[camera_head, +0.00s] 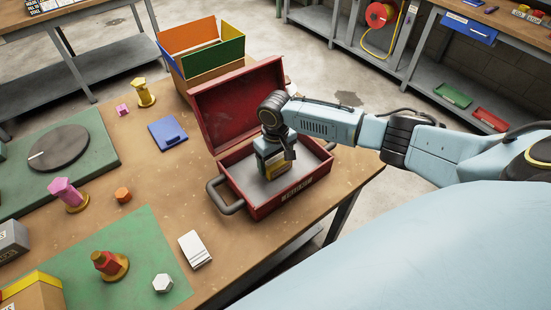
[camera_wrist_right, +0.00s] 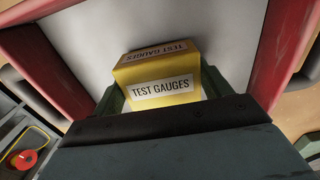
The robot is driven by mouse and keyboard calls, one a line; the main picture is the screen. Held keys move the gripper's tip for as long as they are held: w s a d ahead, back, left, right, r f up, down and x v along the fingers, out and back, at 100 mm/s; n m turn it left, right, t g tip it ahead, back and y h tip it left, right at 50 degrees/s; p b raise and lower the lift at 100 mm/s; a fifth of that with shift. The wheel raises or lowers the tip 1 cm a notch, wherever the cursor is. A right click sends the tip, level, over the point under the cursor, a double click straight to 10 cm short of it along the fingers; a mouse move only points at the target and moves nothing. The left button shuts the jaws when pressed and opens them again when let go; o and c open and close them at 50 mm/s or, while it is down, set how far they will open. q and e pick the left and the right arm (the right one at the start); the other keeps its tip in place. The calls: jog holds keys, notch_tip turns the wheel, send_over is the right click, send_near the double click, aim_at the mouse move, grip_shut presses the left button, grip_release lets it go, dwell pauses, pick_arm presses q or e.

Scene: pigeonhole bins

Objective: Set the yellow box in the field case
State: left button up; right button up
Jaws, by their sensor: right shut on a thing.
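The field case is a red metal case (camera_head: 240,185) with its lid open, standing on the wooden table in the head view. Its grey floor and red walls also show in the right wrist view (camera_wrist_right: 285,50). The yellow box (camera_wrist_right: 160,85) carries "TEST GAUGES" labels and sits between the fingers of my right gripper (camera_wrist_right: 155,100). In the head view my right gripper (camera_head: 276,165) reaches down inside the case opening, and only a sliver of the yellow box (camera_head: 277,181) shows. I cannot tell whether the box touches the case floor. My left gripper is not in view.
An orange and green open bin (camera_head: 215,55) stands behind the case. A blue flat item (camera_head: 168,133), a white pad (camera_head: 195,249), a yellow piece (camera_head: 144,92) and a green mat (camera_head: 130,265) with small parts lie to the left. The table's front edge is close to the case.

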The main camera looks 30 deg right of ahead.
aim_at(275, 159)
jog(key=shift+f, duration=0.5)
jog(key=o, duration=1.1)
jog(key=shift+c, duration=0.2)
jog(key=shift+r, duration=0.1)
notch_tip(275, 159, up, 8)
jog(key=p, duration=0.8)
jog(key=shift+p, duration=0.4)
jog(key=shift+r+p, duration=0.55)
jog(key=shift+r, duration=0.65)
